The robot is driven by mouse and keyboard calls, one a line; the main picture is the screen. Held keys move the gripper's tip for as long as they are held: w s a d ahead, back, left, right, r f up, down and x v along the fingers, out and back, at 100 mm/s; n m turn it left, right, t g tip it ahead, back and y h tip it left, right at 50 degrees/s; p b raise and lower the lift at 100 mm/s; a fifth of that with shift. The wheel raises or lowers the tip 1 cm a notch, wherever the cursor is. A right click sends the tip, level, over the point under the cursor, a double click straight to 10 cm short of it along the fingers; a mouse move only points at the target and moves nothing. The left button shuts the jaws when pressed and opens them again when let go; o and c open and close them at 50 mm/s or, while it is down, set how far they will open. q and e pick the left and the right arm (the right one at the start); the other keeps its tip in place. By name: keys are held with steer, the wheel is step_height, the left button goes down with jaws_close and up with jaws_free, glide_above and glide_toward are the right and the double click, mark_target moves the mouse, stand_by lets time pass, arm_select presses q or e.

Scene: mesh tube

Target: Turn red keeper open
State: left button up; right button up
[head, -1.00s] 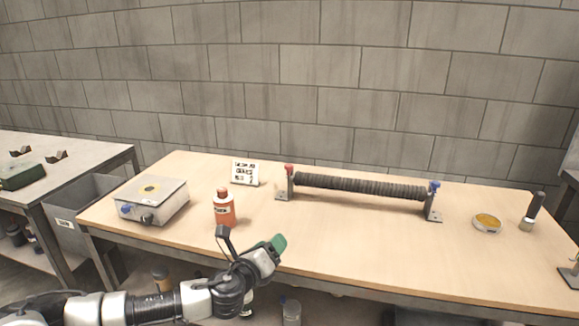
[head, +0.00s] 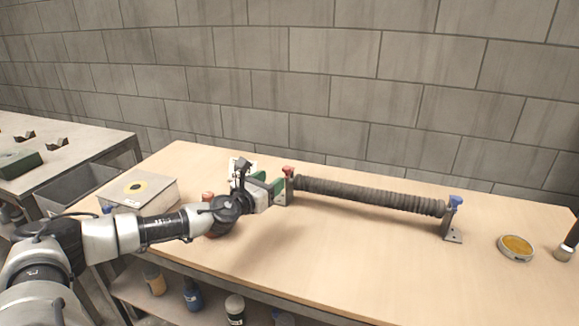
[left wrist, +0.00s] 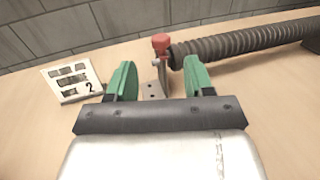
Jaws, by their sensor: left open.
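The red keeper (head: 288,169) sits on top of the left metal bracket (head: 290,190) that holds one end of the dark ribbed mesh tube (head: 370,195). In the left wrist view the red keeper (left wrist: 160,42) shows beyond and between the two green fingers. My left gripper (head: 271,184) is open, close to the left bracket; it also shows in the left wrist view (left wrist: 158,80) with nothing between its fingertips. A blue keeper (head: 455,200) tops the right bracket (head: 452,225). My right gripper is not in view.
A white card with dark pictures (left wrist: 73,80) stands left of the bracket. An orange bottle (head: 208,196) is mostly hidden behind my left arm. A grey box (head: 150,192) is at the left, a yellow-topped disc (head: 515,247) at the right. The front middle tabletop is clear.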

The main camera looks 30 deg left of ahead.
mark_target(284, 171)
arm_select(q)
steer(key=w, duration=0.3)
steer(key=shift+w+r, duration=0.1)
steer(key=shift+w, duration=0.15)
steer(key=w, duration=0.2)
steer(key=shift+w+d, duration=0.1)
steer(key=shift+w, duration=1.15)
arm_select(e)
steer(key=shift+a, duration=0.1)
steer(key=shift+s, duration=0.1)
